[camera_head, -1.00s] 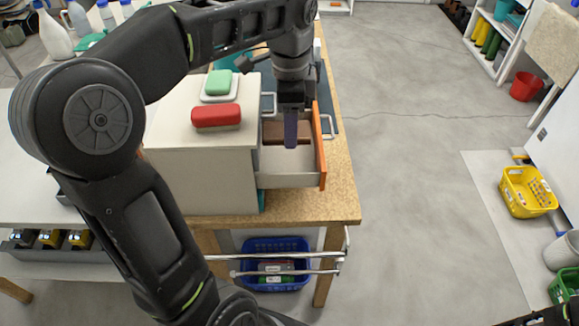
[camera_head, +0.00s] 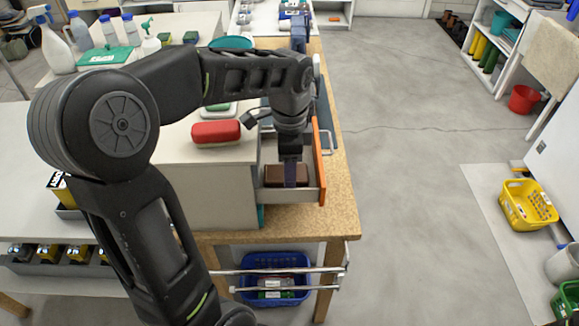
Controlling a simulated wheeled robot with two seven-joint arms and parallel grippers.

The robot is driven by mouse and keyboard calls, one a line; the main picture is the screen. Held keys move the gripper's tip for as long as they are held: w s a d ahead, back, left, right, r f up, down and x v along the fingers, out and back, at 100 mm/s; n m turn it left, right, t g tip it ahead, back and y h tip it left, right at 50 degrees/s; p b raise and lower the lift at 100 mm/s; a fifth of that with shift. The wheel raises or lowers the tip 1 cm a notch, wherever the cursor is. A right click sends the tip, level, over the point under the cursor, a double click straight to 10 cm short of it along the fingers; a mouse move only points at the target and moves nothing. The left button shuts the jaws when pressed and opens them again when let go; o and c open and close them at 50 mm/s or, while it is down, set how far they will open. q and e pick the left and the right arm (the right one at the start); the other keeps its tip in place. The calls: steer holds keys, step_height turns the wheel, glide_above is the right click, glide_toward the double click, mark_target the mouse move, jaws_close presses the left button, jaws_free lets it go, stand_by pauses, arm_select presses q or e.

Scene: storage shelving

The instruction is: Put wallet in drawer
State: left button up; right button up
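The brown wallet (camera_head: 273,175) is in the open drawer (camera_head: 285,196) of the pale cabinet (camera_head: 212,180), low and close to the near wall. The drawer is pulled out to the right and has an orange front (camera_head: 319,165) with a metal handle. My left gripper (camera_head: 290,184) points down into the drawer, its fingers overlapping the wallet. They are seen edge-on, so I cannot tell whether they grip it. My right gripper is out of view.
A red brush-like block (camera_head: 215,131) lies on the cabinet top, with a green one partly hidden behind. A blue basket (camera_head: 250,291) sits below the wooden table (camera_head: 343,210). Spray bottles stand at the back left.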

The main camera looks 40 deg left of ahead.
arm_select(q)
steer(key=shift+f, duration=0.2)
steer(key=o, duration=1.4)
steer(key=shift+r, duration=0.1)
steer(key=shift+r, duration=0.1)
step_height(320, 180, up, 12)
steer(key=p, duration=0.2)
steer(key=shift+p, duration=0.3)
